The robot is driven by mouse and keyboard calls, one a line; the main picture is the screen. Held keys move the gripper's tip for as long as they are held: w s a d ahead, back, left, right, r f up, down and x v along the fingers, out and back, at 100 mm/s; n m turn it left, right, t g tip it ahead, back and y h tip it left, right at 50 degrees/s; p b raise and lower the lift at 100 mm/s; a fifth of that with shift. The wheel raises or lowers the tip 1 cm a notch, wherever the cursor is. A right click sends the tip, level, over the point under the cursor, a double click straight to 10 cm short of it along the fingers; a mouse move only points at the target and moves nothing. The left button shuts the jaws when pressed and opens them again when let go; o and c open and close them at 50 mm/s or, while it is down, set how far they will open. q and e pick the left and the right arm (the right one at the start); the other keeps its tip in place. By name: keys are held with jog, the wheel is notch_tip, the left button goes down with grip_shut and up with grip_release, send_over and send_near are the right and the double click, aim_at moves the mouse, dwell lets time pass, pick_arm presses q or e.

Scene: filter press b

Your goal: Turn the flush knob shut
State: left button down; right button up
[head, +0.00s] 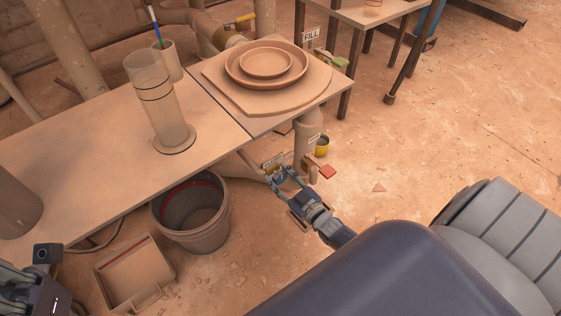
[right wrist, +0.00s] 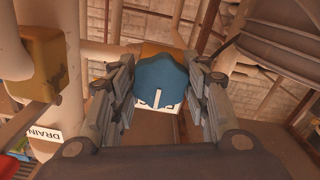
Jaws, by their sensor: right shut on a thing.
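The flush knob (right wrist: 160,75) is blue and lobed, and a white pointer line shows on it in the right wrist view. A white label plate is partly visible behind its lower edge. My right gripper (right wrist: 160,88) has a finger on each side of the knob and is shut on it. In the head view my right gripper (head: 281,179) reaches to the pipework under the table edge, beside a small label (head: 273,161). There the knob is mostly hidden by the fingers. Part of my left arm shows at the bottom left, but its fingers cannot be made out.
A grey bucket (head: 192,236) and an open box (head: 134,267) stand on the floor left of the gripper. The table (head: 70,160) above holds a clear cylinder (head: 158,105) and stacked round dishes (head: 265,66). A DRAIN sign (right wrist: 45,134) and yellow block (right wrist: 45,65) are left of the knob.

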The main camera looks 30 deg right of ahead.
dwell(0.5)
jog(key=o, duration=1.1)
jog(key=s, duration=0.8)
jog(key=s+d, duration=0.1)
jog(key=s, duration=0.3)
